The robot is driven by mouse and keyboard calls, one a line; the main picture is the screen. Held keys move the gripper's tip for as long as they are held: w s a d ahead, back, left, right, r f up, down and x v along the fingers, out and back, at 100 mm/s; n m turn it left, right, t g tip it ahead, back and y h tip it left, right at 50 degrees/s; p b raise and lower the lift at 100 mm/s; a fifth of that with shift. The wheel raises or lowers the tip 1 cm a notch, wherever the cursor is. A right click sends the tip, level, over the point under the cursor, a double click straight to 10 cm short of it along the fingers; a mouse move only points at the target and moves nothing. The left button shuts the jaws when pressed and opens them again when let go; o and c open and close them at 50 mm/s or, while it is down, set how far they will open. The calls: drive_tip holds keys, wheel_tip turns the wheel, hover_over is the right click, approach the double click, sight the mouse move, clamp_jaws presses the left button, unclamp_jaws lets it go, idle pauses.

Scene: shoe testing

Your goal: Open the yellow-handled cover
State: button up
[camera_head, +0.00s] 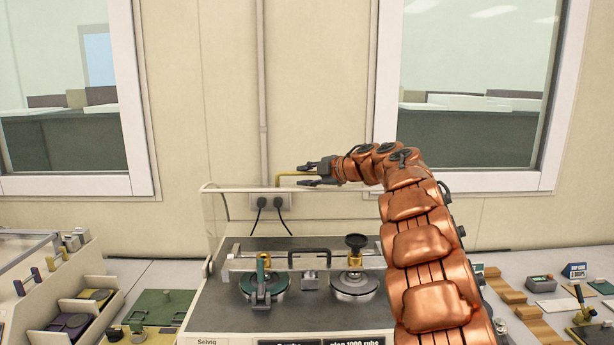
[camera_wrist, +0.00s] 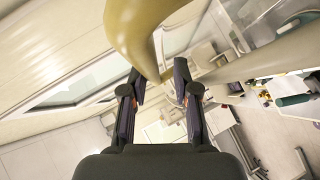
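The cover (camera_head: 235,186) has a pale frame whose upper edge runs above the testing machine. I cannot tell how far it is raised. Its yellow handle (camera_head: 283,176) is a thin bent bar at the upper edge, and looms large in the wrist view (camera_wrist: 138,35). My gripper (camera_head: 306,174) reaches in from the right, with its fingers pointing left on either side of the handle's level. In the wrist view my gripper (camera_wrist: 160,85) has its fingers apart, with the curved handle close ahead between the fingertips. Contact is not clear.
The machine's dark top (camera_head: 318,312) carries two round metal holders and a black bar handle (camera_head: 309,252). A wall socket (camera_head: 270,203) with two plugs is behind it. Other testers stand left (camera_head: 60,285) and small items right. The wall and windows are behind.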

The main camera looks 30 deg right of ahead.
drive_tip(key=shift+o, duration=0.4)
drive_tip(key=shift+s+d, duration=0.1)
drive_tip(key=shift+d, duration=0.1)
drive_tip(key=shift+r, duration=0.1)
drive_tip(key=shift+s+d, duration=0.1)
drive_tip(key=shift+s+d+r, duration=0.1)
drive_tip(key=shift+s+r, duration=0.05)
drive_tip(key=shift+s, duration=0.1)
drive_tip(key=v, duration=1.1)
drive_tip(key=shift+s, duration=0.1)
